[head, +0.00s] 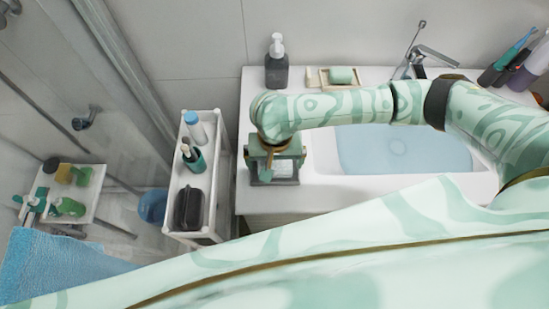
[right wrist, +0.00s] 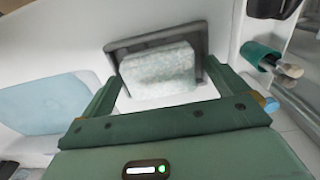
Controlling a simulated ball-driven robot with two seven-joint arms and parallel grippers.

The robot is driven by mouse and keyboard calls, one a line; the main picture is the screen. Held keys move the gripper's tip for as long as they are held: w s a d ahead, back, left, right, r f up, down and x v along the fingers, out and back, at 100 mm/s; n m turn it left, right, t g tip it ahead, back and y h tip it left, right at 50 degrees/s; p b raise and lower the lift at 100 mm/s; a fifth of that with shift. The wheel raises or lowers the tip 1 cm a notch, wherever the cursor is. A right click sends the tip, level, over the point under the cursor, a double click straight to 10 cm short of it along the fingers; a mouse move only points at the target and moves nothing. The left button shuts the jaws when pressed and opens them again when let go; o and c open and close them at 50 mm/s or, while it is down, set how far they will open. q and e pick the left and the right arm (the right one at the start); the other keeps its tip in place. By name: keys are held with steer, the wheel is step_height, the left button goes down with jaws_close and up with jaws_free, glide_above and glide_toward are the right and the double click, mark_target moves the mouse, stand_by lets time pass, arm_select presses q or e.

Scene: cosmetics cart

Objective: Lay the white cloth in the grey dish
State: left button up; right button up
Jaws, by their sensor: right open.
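The grey dish (head: 286,182) stands on the white counter left of the basin, partly hidden under my right gripper (head: 272,166). In the right wrist view the dish (right wrist: 138,43) shows its dark rim at the top and right. The white cloth (right wrist: 158,72), a pale folded block, lies over the dish's inside; its lower edge reaches the dish's near side. Whether it rests fully on the dish floor is hard to tell. My right gripper (right wrist: 162,80) is open, with one green finger on each side of the cloth and visible gaps. My left gripper is out of view.
The basin (head: 390,150) is right of the dish. A dark soap bottle (head: 277,68) and a tray with a green soap (head: 341,75) stand behind. A white cart (head: 178,188) with bottles is to the left, with a narrow gap between.

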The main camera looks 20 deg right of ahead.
mark_target(275, 164)
step_height(275, 164, up, 12)
steer(key=p, duration=0.5)
stand_by(0.3)
